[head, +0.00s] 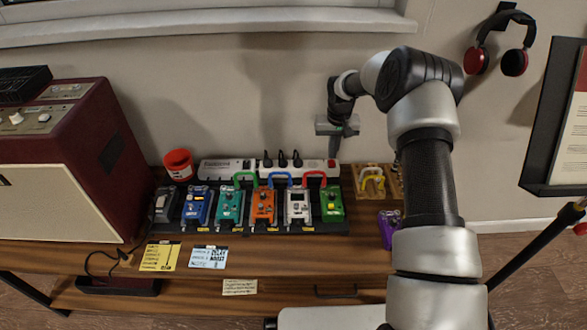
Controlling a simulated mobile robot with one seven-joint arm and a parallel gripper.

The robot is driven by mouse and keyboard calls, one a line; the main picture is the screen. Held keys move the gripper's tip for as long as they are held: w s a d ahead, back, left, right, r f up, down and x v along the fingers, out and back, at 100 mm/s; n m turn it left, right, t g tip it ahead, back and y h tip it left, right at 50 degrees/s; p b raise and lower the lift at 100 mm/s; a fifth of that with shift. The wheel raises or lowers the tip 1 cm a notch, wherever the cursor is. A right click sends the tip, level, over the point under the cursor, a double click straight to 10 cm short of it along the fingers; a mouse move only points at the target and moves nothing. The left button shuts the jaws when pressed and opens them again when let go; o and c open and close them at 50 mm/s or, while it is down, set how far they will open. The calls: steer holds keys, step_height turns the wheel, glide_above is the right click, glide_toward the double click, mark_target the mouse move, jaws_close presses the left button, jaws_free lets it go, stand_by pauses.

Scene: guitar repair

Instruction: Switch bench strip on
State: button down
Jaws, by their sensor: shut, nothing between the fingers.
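Nothing shows between the fingers. Whether the switch is lit or which way it is tipped is too small to tell.
A pedalboard with several coloured pedals (263,207) and patch cables stands in front of the strip. A red cup (179,164) and a maroon amplifier (75,160) are at left. A wooden holder (368,182) and a purple pedal (389,228) are at right. Headphones (499,45) hang on the wall.

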steer(key=shift+f+b, duration=0.45)
steer(key=shift+f, duration=0.3)
stand_by(0.4)
steer(key=shift+r, duration=0.15)
step_height(320, 180, up, 7)
steer(key=p, duration=0.3)
steer(key=shift+p, duration=0.4)
stand_by(0.3)
